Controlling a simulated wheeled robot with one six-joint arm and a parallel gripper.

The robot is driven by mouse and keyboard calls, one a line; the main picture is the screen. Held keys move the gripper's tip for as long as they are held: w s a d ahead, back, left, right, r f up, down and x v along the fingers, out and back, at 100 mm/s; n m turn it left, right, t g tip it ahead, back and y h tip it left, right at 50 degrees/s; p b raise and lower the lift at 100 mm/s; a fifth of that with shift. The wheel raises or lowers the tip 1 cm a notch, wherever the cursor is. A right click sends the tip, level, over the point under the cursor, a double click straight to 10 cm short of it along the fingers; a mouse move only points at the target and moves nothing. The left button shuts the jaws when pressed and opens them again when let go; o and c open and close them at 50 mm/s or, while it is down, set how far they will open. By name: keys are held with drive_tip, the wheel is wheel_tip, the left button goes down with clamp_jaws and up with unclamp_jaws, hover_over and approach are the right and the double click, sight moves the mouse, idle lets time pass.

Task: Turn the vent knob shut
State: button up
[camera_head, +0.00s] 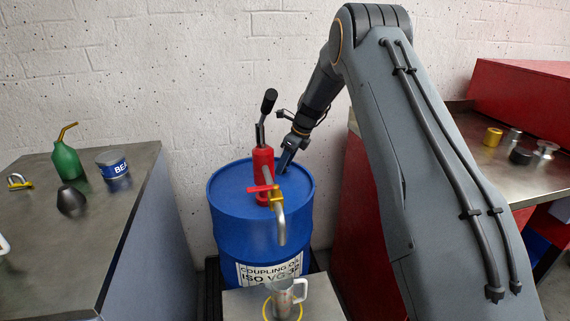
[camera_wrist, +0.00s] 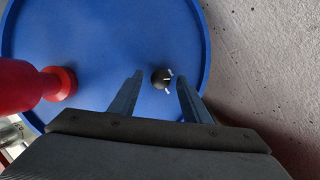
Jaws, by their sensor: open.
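The vent knob (camera_wrist: 161,78) is a small dark round knob with light marks, on the blue drum's top in the wrist view. My gripper (camera_wrist: 160,80) is open, with one finger on each side of the knob; I cannot tell whether either finger touches it. In the head view my gripper (camera_head: 287,160) reaches down to the drum top behind the red pump, and the knob is hidden there. The blue drum (camera_head: 228,215) stands upright against the wall, labelled as coupling oil.
The red pump (camera_head: 263,165) with its black-tipped lever and spout rises from the drum left of my gripper; its red body (camera_wrist: 25,85) shows in the wrist view. A metal jug (camera_head: 281,300) stands below the spout. A grey bench (camera_head: 120,215) is at left, a red-sided bench at right.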

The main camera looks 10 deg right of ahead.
drive_tip(key=c, duration=1)
drive_tip(key=shift+c, duration=0.2)
drive_tip(key=shift+w+n, duration=0.15)
drive_tip(key=shift+n, duration=0.25)
drive_tip(key=shift+w+d+f+n+g+y+b, duration=0.1)
drive_tip(key=shift+n+g+y+b, duration=0.2)
drive_tip(key=shift+n+b, duration=0.55)
drive_tip(key=shift+n+g+b, duration=0.7)
drive_tip(key=shift+n+b, duration=0.2)
drive_tip(key=shift+n, duration=0.85)
drive_tip(key=shift+y, duration=0.3)
drive_tip(key=o, duration=1)
